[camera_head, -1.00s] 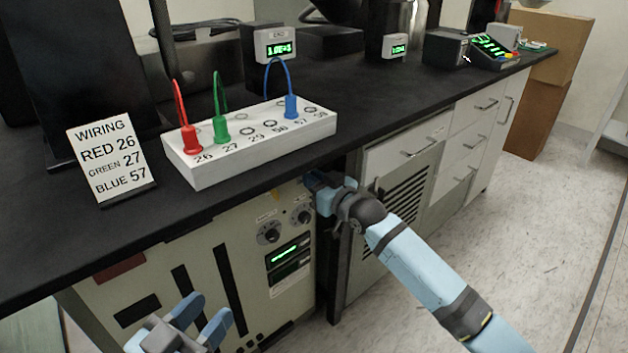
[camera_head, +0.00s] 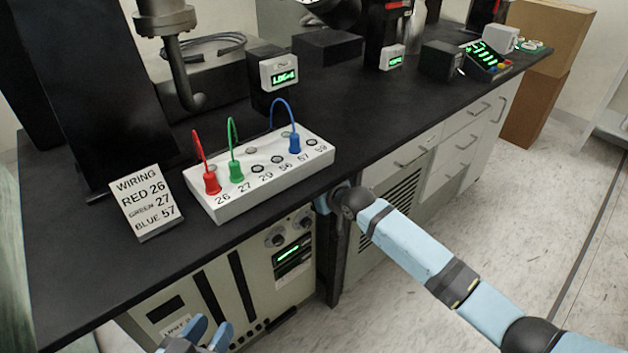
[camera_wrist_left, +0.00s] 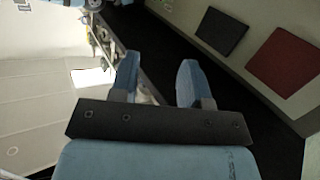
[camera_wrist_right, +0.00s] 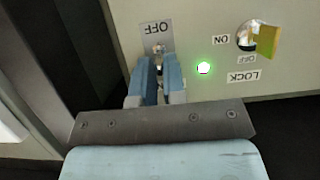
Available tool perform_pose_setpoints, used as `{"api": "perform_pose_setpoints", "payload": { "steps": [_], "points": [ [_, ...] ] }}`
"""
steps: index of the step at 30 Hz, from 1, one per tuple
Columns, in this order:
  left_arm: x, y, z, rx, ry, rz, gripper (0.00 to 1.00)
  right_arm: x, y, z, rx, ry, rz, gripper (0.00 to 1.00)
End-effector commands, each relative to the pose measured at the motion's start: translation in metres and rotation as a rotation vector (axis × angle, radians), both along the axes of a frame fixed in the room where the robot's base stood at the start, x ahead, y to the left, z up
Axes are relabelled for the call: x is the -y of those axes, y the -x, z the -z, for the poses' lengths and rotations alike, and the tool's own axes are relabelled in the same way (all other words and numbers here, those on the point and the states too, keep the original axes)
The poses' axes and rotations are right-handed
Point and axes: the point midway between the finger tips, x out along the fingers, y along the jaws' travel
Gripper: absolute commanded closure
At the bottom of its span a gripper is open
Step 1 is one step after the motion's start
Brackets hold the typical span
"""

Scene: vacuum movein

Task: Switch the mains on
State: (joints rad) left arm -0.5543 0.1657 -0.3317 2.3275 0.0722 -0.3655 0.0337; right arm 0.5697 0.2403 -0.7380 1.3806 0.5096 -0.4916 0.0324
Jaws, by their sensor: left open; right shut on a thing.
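The cream cabinet (camera_head: 232,285) under the bench has knobs and a green display on its front. My right gripper (camera_wrist_right: 158,68) is shut at the panel, on a small metal switch (camera_wrist_right: 158,48) mostly hidden between its fingers. An upside-down OFF label (camera_wrist_right: 156,27) is just beyond the fingertips. A green lamp (camera_wrist_right: 204,68) glows beside them. In the head view the right fingers are largely hidden at the bench's edge. My left gripper (camera_head: 207,329) is open and empty, low in front of the cabinet; its spread fingers also show in the left wrist view (camera_wrist_left: 158,65).
A yellow key (camera_wrist_right: 268,42) sits in a lock with ON, OFF and LOCK labels. The black bench top (camera_head: 85,265) carries a white socket block (camera_head: 265,185) with red, green and blue plugs, a wiring card (camera_head: 147,203) and lit meters. Floor at right is clear.

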Motion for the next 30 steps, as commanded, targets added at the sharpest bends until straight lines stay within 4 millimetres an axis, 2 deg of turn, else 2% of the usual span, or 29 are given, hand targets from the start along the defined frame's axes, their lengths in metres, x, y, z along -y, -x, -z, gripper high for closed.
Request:
{"api": "perform_pose_setpoints", "payload": {
  "steps": [9, 10, 12, 13, 23, 28, 30],
  "points": [
    [-0.001, 0.000, 0.003, -0.012, -0.009, -0.001, 0.57, 0.000, 0.000, 0.000, -0.002, 0.001, 0.000, 1.00],
    [-0.001, 0.000, 0.003, -0.011, -0.007, -0.002, 0.57, 0.000, 0.000, 0.000, -0.002, 0.001, 0.000, 0.84],
    [-0.001, 0.000, 0.003, -0.011, -0.007, -0.002, 0.57, 0.000, 0.000, -0.001, -0.002, 0.001, 0.000, 0.68],
    [-0.001, 0.000, 0.003, -0.011, -0.007, -0.002, 0.57, 0.000, 0.000, -0.001, -0.002, 0.001, 0.000, 0.64],
    [-0.001, 0.000, 0.001, -0.012, -0.009, 0.000, 0.57, 0.002, 0.002, -0.002, -0.002, 0.002, 0.000, 0.64],
    [-0.006, 0.000, 0.001, -0.040, -0.038, -0.006, 0.57, 0.015, 0.020, -0.012, -0.003, 0.003, 0.000, 0.64],
    [-0.013, 0.009, 0.025, -0.125, -0.070, -0.022, 0.57, 0.023, 0.032, -0.019, -0.002, 0.003, 0.000, 0.64]
  ]
}}
